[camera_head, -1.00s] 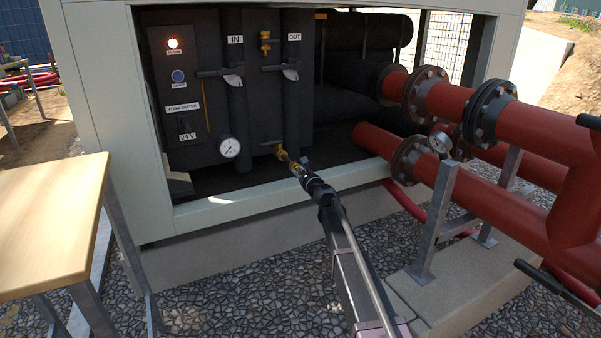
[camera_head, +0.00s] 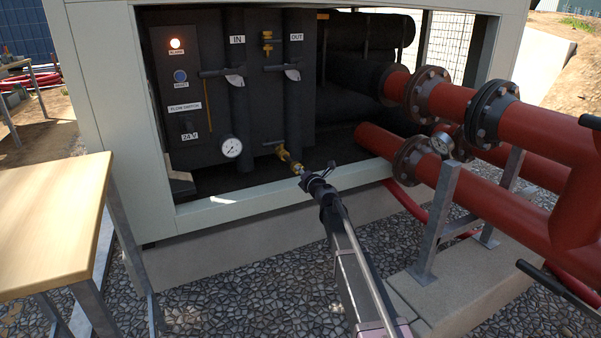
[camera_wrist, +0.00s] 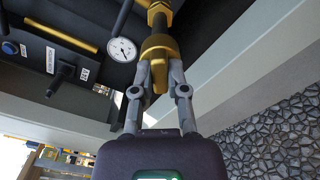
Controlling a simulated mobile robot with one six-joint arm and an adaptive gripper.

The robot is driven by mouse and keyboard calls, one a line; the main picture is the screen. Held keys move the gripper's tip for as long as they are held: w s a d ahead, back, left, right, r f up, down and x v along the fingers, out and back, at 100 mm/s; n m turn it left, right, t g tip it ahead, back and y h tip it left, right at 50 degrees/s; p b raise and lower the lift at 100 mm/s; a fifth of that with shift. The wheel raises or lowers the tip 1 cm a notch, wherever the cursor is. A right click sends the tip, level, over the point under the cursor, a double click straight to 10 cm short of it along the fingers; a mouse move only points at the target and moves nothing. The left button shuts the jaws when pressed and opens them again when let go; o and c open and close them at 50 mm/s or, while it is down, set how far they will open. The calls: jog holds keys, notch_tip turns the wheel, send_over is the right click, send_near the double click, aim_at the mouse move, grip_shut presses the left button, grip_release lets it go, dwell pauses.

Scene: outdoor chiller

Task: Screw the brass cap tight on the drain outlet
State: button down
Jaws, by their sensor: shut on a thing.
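The brass cap (camera_wrist: 159,46) is in the middle of the wrist view, between the two grey fingers of my gripper (camera_wrist: 161,70). My gripper is shut on it. The drain outlet, a brass fitting (camera_wrist: 158,14) on a dark pipe, is directly in line beyond the cap. The cap meets the outlet's end; how far it is threaded on cannot be told. In the head view the drain outlet (camera_head: 284,155) sticks out low in the chiller opening, and my gripper (camera_head: 300,170) reaches it from the lower right. The fingers partly hide the cap there.
The pale frame sill (camera_head: 245,202) runs below the gripper. Red flanged pipes (camera_head: 455,98) stand to the right, and a wooden table (camera_head: 50,220) at the left.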

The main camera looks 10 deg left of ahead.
jog(key=m, duration=0.4)
jog(key=shift+w+a, duration=0.1)
jog(key=c, duration=0.6)
grip_release()
jog(key=shift+o, duration=0.6)
